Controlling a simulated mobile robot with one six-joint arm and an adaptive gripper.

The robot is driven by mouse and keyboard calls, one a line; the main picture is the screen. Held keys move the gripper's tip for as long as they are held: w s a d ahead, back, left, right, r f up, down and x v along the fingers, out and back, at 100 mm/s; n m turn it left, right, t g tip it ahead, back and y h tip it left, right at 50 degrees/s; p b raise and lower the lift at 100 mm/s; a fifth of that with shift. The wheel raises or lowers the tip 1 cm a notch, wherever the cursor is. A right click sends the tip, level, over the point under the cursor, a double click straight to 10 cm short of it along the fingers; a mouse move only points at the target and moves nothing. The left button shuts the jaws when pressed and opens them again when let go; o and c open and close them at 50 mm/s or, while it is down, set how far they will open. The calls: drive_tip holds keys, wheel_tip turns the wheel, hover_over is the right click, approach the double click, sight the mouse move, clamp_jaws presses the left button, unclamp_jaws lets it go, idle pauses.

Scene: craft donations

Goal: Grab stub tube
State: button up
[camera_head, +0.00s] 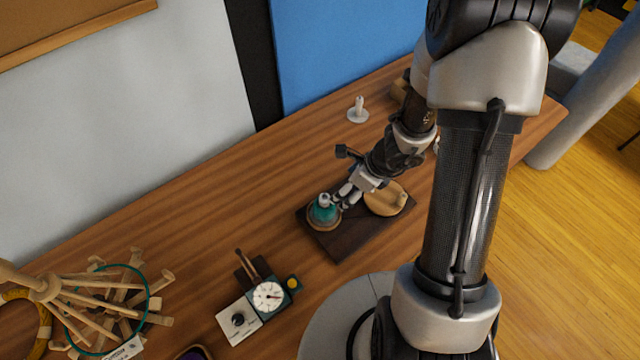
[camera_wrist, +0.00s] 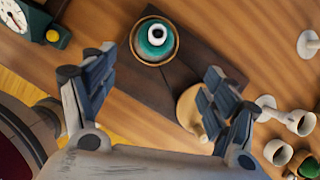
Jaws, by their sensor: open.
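A teal wound cone or spool (camera_head: 322,215) stands upright in a round wooden holder on a dark wooden board (camera_head: 336,243). A short pale tube (camera_head: 324,200) with a dark hole shows at its top, and also in the wrist view (camera_wrist: 156,34); it may be the stub tube, though I cannot be sure. My gripper (camera_head: 343,195) is close to the right of the spool. In the wrist view my gripper (camera_wrist: 158,88) is open and empty, and the spool lies beyond the gap between its fingers, apart from both.
A light wooden disc (camera_head: 399,198) lies on the board's right part. A white peg on a round base (camera_head: 358,112) stands behind. White cup-like pieces (camera_wrist: 276,152) lie at right. A dial device (camera_head: 268,297) and wooden yarn winder (camera_head: 95,300) stand left. Bare table lies between.

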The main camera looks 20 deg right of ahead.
sight(325, 207)
drive_tip(key=b+x, duration=0.2)
drive_tip(key=x, duration=0.4)
drive_tip(key=b+x, duration=0.3)
drive_tip(key=x, duration=0.3)
drive_tip(key=shift+s+f+b, duration=0.2)
drive_tip(key=shift+f+b, duration=0.05)
drive_tip(key=shift+b, duration=0.05)
drive_tip(key=b+x, duration=0.1)
drive_tip(key=x, duration=0.1)
drive_tip(key=b+x, duration=0.1)
drive_tip(key=x, duration=0.2)
drive_tip(key=shift+s+a, duration=0.2)
drive_tip(key=shift+a, duration=0.05)
drive_tip(key=c, duration=1.1)
drive_tip(key=shift+r, duration=0.1)
drive_tip(key=shift+c, duration=0.2)
